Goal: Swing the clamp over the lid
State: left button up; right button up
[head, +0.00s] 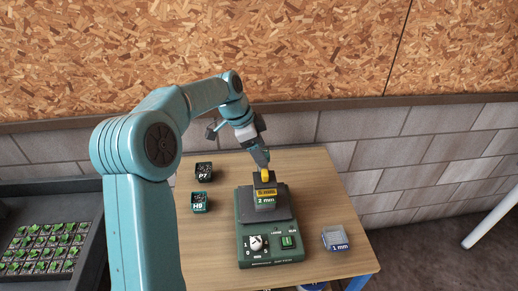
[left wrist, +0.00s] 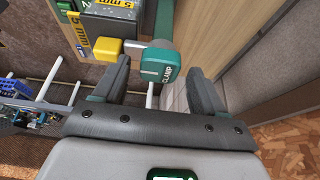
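The teal clamp (left wrist: 158,66), marked CLAMP, is an arm with a block end in the left wrist view. A yellow block (left wrist: 104,49) sits beside it, over a grey stack with yellow "5 mm" labels. My left gripper (left wrist: 158,74) is open, one finger on each side of the clamp end; I cannot tell whether either finger touches it. In the head view my left gripper (head: 262,162) is low over the top of the stack (head: 265,194) on the green mixer (head: 266,232), with a yellow piece (head: 266,176) just below it. The lid is not clearly distinguishable. My right gripper is out of view.
The mixer stands on a wooden table (head: 317,187). Two small dark pots, P7 (head: 204,171) and H9 (head: 199,202), are to its left. A clear "1 mm" container (head: 336,239) is at right. A seedling tray (head: 43,243) is at far left. A wall rises behind.

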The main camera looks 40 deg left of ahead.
pick_arm(q)
jog(key=shift+r, duration=0.25)
jog(key=p+v, duration=0.1)
jog(key=v, duration=1.4)
jog(key=shift+s+a+r+p, duration=0.15)
jog(key=shift+r+p, duration=0.2)
